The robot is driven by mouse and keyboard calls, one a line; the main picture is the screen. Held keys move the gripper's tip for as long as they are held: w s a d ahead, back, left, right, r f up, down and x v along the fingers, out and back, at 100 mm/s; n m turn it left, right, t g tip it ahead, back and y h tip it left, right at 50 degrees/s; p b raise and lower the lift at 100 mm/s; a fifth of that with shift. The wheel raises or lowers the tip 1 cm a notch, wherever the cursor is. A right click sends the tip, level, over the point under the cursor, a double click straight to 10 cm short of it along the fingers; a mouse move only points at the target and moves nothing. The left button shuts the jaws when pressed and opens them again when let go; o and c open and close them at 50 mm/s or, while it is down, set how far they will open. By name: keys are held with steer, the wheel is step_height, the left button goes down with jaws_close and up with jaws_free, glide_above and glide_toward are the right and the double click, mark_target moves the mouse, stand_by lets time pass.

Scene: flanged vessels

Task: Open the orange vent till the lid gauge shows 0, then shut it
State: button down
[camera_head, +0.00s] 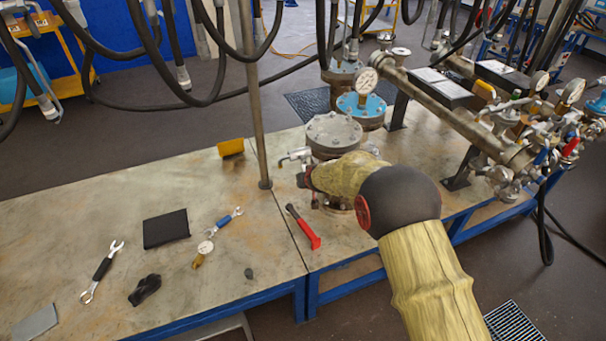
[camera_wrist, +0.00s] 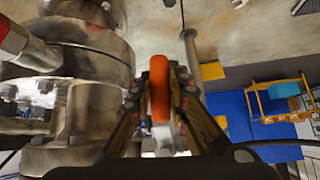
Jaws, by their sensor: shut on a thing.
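An orange vent handle (camera_wrist: 159,90) stands between the fingers of my gripper (camera_wrist: 161,80) in the wrist view. My gripper is shut on it, close beside a grey metal flanged vessel (camera_wrist: 82,88). In the head view the grey vessel (camera_head: 333,131) shows its bolted lid, and my arm hides the vent and the fingers. A round white-faced gauge (camera_head: 367,80) rises at a blue-lidded vessel (camera_head: 361,108) just behind. Its reading is too small to tell. I cannot see a gauge dial in the wrist view.
A red-handled tool (camera_head: 303,227) lies on the bench left of my arm. Wrenches, a black plate (camera_head: 166,229), a loose gauge (camera_head: 205,247) and a yellow block (camera_head: 230,147) lie further left. A pole (camera_head: 254,110) stands behind. Pipes and valves (camera_head: 510,150) crowd the right.

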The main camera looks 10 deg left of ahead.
steer(key=shift+d+f+h+p, duration=0.2)
steer(key=shift+h+p, duration=0.1)
steer(key=shift+p, duration=0.85)
steer(key=c, duration=1.7)
jaws_free()
steer(key=shift+w+r, duration=0.1)
steer(key=shift+r, duration=0.1)
steer(key=v, duration=1.2)
steer(key=shift+f, duration=0.25)
